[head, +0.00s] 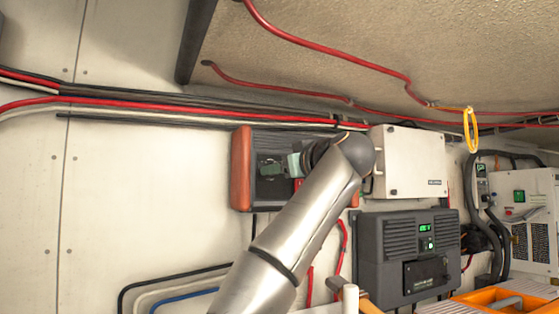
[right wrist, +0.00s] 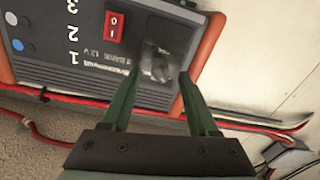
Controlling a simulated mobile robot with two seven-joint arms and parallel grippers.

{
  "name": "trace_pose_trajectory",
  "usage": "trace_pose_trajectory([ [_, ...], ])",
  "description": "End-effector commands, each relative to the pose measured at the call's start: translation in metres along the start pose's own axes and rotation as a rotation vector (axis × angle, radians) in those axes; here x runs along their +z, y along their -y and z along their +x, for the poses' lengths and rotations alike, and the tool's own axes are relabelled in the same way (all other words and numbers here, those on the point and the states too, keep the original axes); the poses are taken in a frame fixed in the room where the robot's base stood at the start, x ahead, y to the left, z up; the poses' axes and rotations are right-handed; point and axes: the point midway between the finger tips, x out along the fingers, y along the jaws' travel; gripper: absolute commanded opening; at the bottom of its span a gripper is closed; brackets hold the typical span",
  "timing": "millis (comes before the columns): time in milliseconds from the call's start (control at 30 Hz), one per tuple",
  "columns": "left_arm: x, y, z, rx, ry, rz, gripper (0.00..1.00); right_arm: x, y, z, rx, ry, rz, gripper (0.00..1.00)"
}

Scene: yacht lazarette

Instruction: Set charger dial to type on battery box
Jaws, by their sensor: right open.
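The charger (head: 241,168), a dark unit with orange-red end caps, is mounted on the white wall in the head view. My right arm covers part of it. In the right wrist view the charger face (right wrist: 90,85) shows a red rocker switch (right wrist: 114,25), the numbers 1, 2, 3, small print and a dark dial (right wrist: 156,62). My right gripper (right wrist: 159,75) is open, its green fingertips on either side of the dial. I cannot tell whether they touch it. The dial's setting is too blurred to read. My left gripper is not in view. No battery type is readable.
A white box (head: 408,160) is right of the charger, with a dark grey unit (head: 408,250) with a green display below it. Red and black cables (head: 180,106) run along the wall above. An orange case (head: 500,300) is at lower right.

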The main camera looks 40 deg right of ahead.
Motion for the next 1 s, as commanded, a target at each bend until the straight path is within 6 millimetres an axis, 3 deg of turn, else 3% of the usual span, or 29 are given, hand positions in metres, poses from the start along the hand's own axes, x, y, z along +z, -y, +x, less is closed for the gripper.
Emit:
trace_pose_trajectory([
  [400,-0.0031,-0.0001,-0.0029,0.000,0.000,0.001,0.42,0.0010,0.0001,0.0107,0.000,0.000,0.000,0.60],
  [933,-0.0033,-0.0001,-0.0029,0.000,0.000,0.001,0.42,0.0008,-0.0001,0.0103,0.000,0.000,0.000,0.02],
  [1000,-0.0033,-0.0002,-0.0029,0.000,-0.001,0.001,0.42,0.0008,0.0000,0.0103,0.000,0.000,0.000,0.00],
])
